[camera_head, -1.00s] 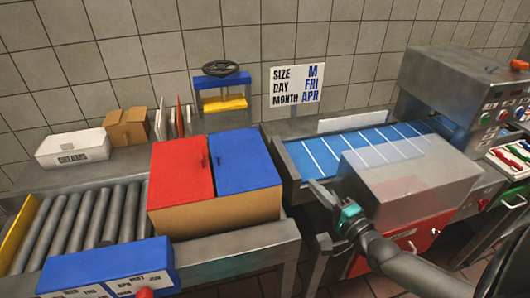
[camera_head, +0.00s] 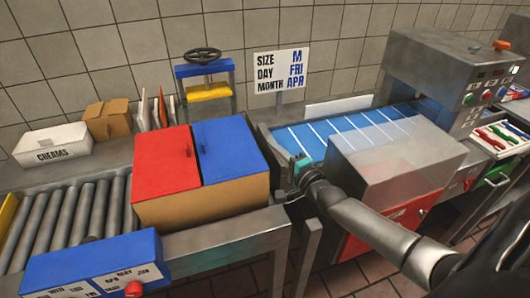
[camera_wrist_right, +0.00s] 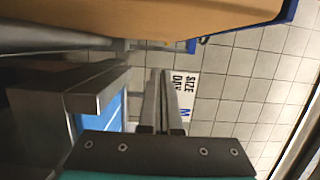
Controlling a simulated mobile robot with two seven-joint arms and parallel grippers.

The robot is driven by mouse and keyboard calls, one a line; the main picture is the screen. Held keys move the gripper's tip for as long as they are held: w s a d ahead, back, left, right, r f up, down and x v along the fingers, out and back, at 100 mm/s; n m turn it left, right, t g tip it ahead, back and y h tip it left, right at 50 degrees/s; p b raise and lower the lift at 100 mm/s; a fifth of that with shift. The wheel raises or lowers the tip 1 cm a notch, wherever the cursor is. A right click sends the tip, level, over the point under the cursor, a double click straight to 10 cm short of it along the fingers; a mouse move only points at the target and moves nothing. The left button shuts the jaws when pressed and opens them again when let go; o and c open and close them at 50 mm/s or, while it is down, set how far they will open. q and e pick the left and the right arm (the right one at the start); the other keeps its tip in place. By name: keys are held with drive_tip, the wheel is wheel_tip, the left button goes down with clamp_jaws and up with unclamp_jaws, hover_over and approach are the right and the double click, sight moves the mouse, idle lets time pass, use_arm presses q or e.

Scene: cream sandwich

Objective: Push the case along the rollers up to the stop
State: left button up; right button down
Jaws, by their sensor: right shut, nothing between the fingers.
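The case (camera_head: 205,208) is a cardboard box with a red lid and a blue lid, standing at the right end of the grey rollers (camera_head: 70,220). A yellow plate (camera_head: 8,212), which looks like the stop, stands at the far left end; bare rollers lie between. My right gripper (camera_head: 288,172) is just right of the case, its fingers shut and empty. In the right wrist view the shut fingers (camera_wrist_right: 165,100) are below the case's cardboard side (camera_wrist_right: 170,18), with a visible gap. My left gripper is out of view.
A blue label box (camera_head: 95,270) with a red knob stands in front of the rollers. A white creams box (camera_head: 52,148) sits behind them. Right of my gripper are a blue striped belt (camera_head: 330,135) and a grey metal housing (camera_head: 395,160).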

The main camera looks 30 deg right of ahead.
drive_tip(key=a, duration=0.3)
drive_tip(key=shift+w+p, duration=0.3)
drive_tip(key=shift+a, duration=0.1)
